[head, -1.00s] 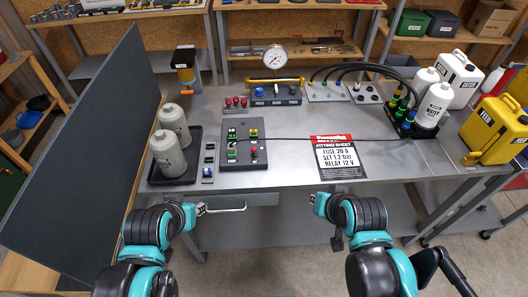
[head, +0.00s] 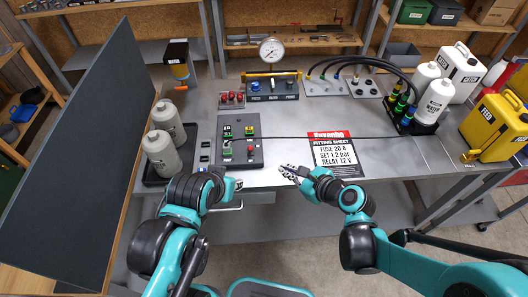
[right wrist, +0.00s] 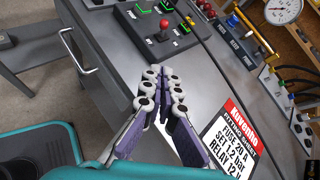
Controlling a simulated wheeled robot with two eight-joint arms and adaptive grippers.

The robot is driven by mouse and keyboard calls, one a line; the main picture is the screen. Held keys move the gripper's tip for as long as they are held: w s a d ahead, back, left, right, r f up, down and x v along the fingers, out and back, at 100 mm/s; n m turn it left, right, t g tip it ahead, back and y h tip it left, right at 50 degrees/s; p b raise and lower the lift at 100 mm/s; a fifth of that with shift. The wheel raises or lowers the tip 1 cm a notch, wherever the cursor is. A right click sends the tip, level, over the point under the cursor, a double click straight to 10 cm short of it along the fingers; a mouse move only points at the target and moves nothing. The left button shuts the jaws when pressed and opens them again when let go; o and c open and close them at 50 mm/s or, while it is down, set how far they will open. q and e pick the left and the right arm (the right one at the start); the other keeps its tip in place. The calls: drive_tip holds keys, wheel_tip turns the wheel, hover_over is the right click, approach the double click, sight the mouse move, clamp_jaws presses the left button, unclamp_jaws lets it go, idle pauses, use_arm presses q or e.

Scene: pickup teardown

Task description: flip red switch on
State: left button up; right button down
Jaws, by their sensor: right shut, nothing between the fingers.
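A dark control panel (head: 215,152) lies on the grey bench, left of centre. A red-topped switch (head: 250,151) stands at its right side. In the right wrist view the red switch (right wrist: 165,25) shows as a red knob on a short stem, beside lit green parts. My right gripper (head: 287,171) is shut and empty, right of the panel's near corner and apart from the switch. In the right wrist view its fingertips (right wrist: 163,74) are together, below the switch in the picture. My left gripper (head: 232,183) is at the bench's front edge, below the panel; its finger opening is unclear.
A block with several red knobs (head: 232,98) stands behind the panel. A fitting sheet (head: 333,155) lies to the right. White bottles (head: 160,150) in a black tray stand left. A cable crosses from the panel. The bench between panel and sheet is mostly clear.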

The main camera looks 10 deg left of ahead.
sight(250, 150)
drive_tip(key=b+x, duration=0.3)
drive_tip(key=x, duration=0.7)
drive_tip(key=shift+a+f, duration=0.15)
drive_tip(key=shift+f, duration=0.15)
drive_tip(key=shift+w+a+r+b, duration=0.15)
drive_tip(key=shift+w+a+r, duration=0.15)
drive_tip(key=shift+a, duration=0.25)
drive_tip(key=shift+w+a+r+b, duration=0.15)
drive_tip(key=shift+w+a+r, duration=0.1)
drive_tip(key=shift+a, duration=0.25)
drive_tip(key=shift+w+a+r, duration=0.15)
drive_tip(key=shift+w+a, duration=0.15)
drive_tip(key=shift+a, duration=0.2)
drive_tip(key=shift+r, duration=0.1)
drive_tip(key=shift+w+r+g+p, duration=0.1)
drive_tip(key=shift+g+p, duration=0.25)
drive_tip(key=shift+g, duration=0.05)
